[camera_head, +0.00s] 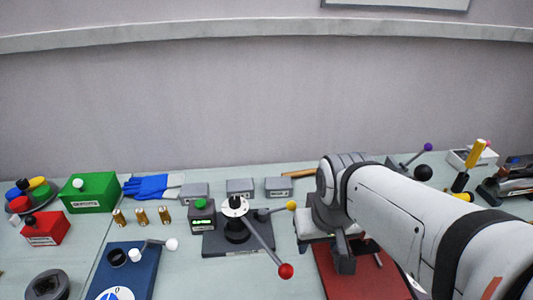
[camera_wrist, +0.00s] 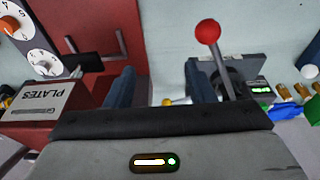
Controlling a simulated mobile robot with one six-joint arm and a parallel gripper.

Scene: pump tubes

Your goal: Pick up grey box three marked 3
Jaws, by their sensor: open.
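Three small grey boxes stand in a row on the bench in the head view: a left one (camera_head: 195,193), a middle one (camera_head: 240,188) and a right one (camera_head: 279,187). Each has a pale label on its front, too small to read, so I cannot tell which is marked 3. My gripper (camera_head: 343,255) is to the right of and nearer than the boxes, over the red board. In the wrist view my gripper (camera_wrist: 160,90) has its two fingers apart, with nothing held between them. I cannot make out the grey boxes in the wrist view.
A lever stand with a red knob (camera_head: 285,271) is between the boxes and the front edge. A green box (camera_head: 90,193) and blue gloves (camera_head: 150,187) lie left. The red board (camera_head: 385,283) is under my arm.

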